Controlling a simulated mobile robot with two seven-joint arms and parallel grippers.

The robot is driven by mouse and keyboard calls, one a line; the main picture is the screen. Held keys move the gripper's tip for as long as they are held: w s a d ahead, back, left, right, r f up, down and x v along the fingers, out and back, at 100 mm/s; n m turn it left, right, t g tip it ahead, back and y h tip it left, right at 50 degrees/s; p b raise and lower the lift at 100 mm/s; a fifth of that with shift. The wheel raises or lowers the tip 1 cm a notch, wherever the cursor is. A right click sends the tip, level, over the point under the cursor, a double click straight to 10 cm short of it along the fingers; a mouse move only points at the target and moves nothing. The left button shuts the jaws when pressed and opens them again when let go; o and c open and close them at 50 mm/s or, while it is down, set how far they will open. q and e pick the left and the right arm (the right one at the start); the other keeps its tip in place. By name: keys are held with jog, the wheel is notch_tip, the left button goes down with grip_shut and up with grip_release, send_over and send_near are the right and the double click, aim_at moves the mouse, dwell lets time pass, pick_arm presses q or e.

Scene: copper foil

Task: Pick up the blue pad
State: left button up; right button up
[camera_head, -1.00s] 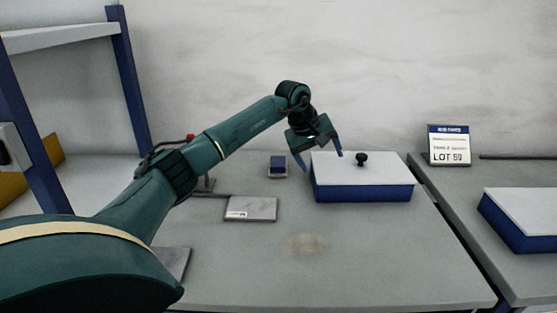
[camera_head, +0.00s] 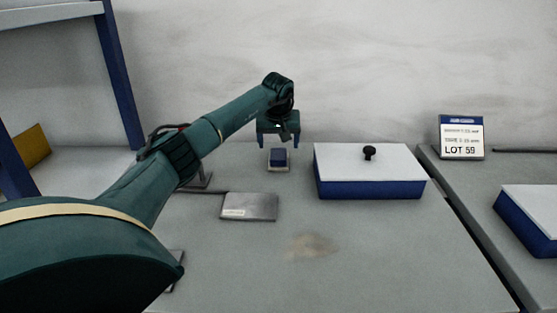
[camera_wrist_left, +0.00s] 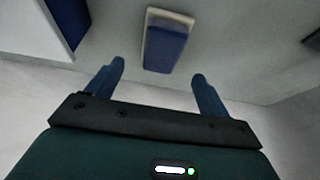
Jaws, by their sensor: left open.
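The blue pad (camera_head: 278,156) lies on a small pale base on the grey table, left of the blue box with the white lid. In the left wrist view the blue pad (camera_wrist_left: 164,46) shows beyond the fingertips, roughly centred between them. My left gripper (camera_head: 278,143) is above and just behind the pad in the head view, with its fingers apart and nothing between them. In the left wrist view my left gripper (camera_wrist_left: 158,72) also shows both blue fingers spread, apart from the pad. My right gripper is not in view.
The white-lidded blue box (camera_head: 370,189) with a black knob stands to the right. A grey metal plate (camera_head: 249,206) lies in front of the pad. A LOT 59 sign (camera_head: 461,138) and another box (camera_head: 530,222) are on the right table. The front middle is clear except for a stain.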

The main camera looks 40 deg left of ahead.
aim_at(278, 154)
pick_arm(q)
jog(key=x, duration=0.5)
jog(key=shift+s+d+f, duration=0.3)
jog(key=shift+s, duration=0.05)
jog(key=shift+c, duration=0.2)
jog(key=c, duration=1.1)
